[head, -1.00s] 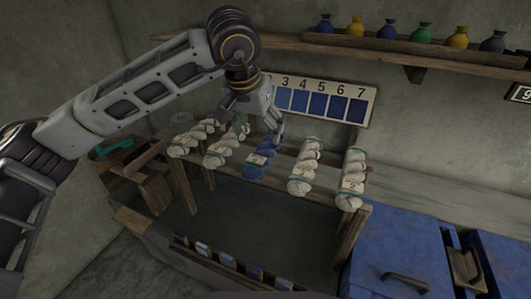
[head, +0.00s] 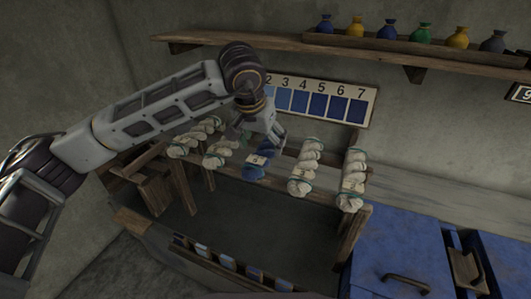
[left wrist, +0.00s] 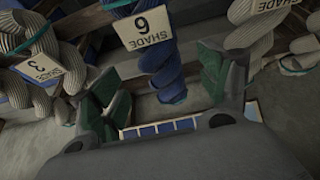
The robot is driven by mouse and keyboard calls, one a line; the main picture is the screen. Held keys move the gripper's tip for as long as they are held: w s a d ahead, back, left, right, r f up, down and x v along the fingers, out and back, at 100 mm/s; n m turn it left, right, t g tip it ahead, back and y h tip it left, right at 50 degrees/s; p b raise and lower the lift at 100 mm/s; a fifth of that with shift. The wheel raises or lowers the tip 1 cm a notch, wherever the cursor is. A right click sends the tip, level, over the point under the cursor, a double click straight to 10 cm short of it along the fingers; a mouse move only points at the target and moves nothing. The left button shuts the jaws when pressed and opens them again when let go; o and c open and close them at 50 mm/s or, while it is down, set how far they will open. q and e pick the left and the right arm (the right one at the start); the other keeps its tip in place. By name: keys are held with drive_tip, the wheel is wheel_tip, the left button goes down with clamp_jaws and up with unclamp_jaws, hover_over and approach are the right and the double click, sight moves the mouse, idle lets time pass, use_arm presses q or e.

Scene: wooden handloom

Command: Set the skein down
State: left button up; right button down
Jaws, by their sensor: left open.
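The blue skein (head: 259,160) hangs twisted on the wooden rack, between cream skeins. In the left wrist view the blue skein (left wrist: 165,72) carries a white shade tag (left wrist: 143,27). My left gripper (head: 262,138) is at the upper part of the blue skein in the head view. In the left wrist view its green-padded fingers (left wrist: 163,92) are spread wide, one on each side of the skein's lower end, with a gap to each. The gripper hides part of the rack behind it. My right gripper is not in view.
Cream skeins hang to the left (head: 215,153) and right (head: 305,168) on the rack (head: 228,170), close to the blue one. A numbered shade board (head: 366,104) is on the wall behind. Blue chests (head: 395,255) stand at the right.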

sight(264, 149)
use_arm(q)
drive_tip(key=shift+w+d+f, duration=0.1)
drive_tip(key=shift+f, duration=0.35)
drive_tip(key=x, duration=0.2)
drive_tip(key=shift+w+f, duration=0.15)
drive_tip(key=shift+f, duration=0.25)
drive_tip(key=shift+w+d+f, duration=0.1)
drive_tip(key=shift+w+f, duration=0.1)
drive_tip(key=shift+f, duration=0.3)
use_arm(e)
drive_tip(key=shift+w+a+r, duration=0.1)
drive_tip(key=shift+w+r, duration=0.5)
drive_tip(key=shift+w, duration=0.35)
